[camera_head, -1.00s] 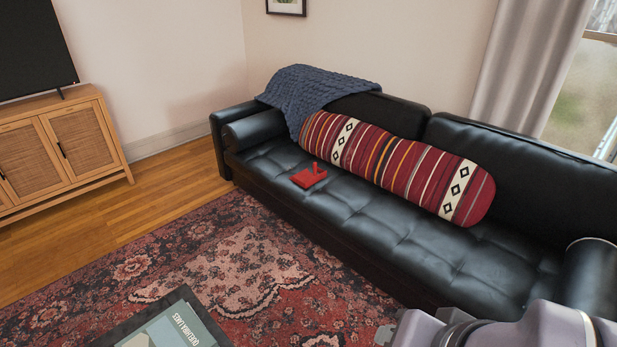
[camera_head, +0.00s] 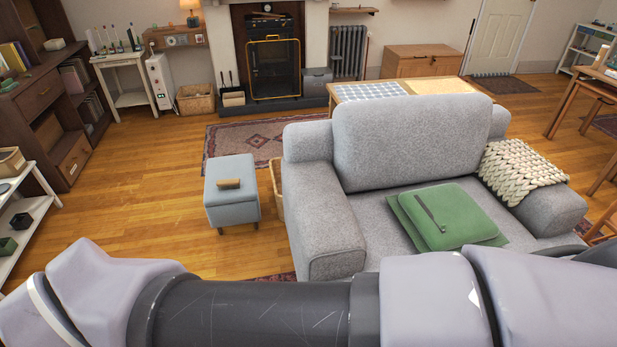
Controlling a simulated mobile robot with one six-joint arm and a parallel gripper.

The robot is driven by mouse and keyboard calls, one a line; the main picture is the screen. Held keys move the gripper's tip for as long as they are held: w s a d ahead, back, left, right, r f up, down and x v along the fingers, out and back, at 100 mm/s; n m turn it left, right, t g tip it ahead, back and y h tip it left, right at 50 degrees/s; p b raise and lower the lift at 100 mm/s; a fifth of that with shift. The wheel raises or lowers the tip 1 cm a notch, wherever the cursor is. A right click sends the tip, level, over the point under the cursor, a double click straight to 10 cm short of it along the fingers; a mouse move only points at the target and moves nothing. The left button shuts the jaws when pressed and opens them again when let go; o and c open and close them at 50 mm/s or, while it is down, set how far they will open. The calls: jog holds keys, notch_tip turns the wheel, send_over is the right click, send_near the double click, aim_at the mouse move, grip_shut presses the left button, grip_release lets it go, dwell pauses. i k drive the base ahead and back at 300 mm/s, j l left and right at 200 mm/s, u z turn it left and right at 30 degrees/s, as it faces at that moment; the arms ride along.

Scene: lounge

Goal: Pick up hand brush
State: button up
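A small tan, wood-coloured block-like object (camera_head: 228,184) lies on the blue-grey stool (camera_head: 232,205), left of the armchair. It may be the hand brush, but it is too small to tell for sure. My arm crosses the bottom of the head view, and my gripper is out of view. The stool stands beyond the arm, apart from it.
A grey armchair (camera_head: 345,235) holds a green cushion (camera_head: 455,222) with a thin dark object (camera_head: 428,210) on it. Open wooden floor (camera_head: 150,205) lies left of the stool. White shelves (camera_head: 22,215) stand at the left edge. A fireplace (camera_head: 275,65) is at the back.

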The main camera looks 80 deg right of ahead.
aim_at(233, 183)
jog(key=z, duration=2.05)
jog(key=i+j, duration=0.2)
jog(key=i+u, duration=0.15)
jog(key=i, duration=0.45)
jog(key=i+u, duration=0.15)
jog(key=i, duration=0.5)
jog(key=i+u, duration=0.2)
jog(key=i, duration=0.4)
jog(key=i+l+u, duration=0.15)
jog(key=i, duration=0.5)
jog(key=i+l, duration=0.1)
jog(key=l, duration=0.25)
jog(key=i+l+u, duration=0.1)
jog(key=l, duration=0.3)
